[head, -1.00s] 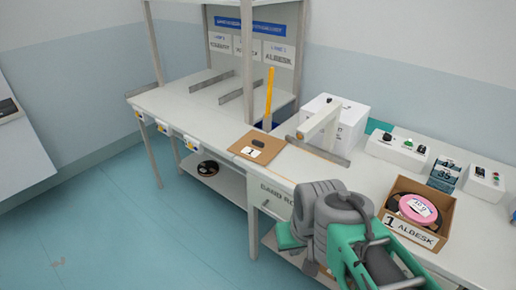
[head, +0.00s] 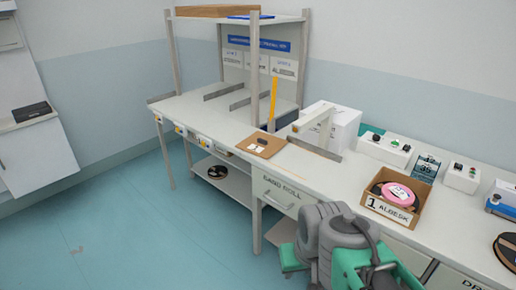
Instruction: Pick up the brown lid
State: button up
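The brown lid (head: 261,144) is a flat brown square lying on the white bench, left of the middle of the head view. It bears a white label and a small dark handle-like piece on top. An open brown box (head: 393,203) labelled "1 ALBESK" stands on the bench to the right and holds a dark reel with a pink centre. My grey and green folded arm fills the bottom middle, in front of the bench and apart from the lid. My gripper's fingers cannot be made out.
A yellow post (head: 272,104) and a shelf frame stand just behind the lid. A white press-like fixture (head: 318,130) is to its right. Control boxes (head: 385,149) line the bench's back right.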

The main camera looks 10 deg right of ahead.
aim_at(263, 146)
jog(key=u, duration=0.8)
jog(key=i, duration=1.05)
jog(key=u, duration=0.9)
jog(key=i, duration=1.25)
jog(key=z, duration=0.5)
jog(key=i, duration=0.85)
jog(key=z, duration=1.35)
jog(key=i, duration=0.55)
jog(key=z, duration=0.45)
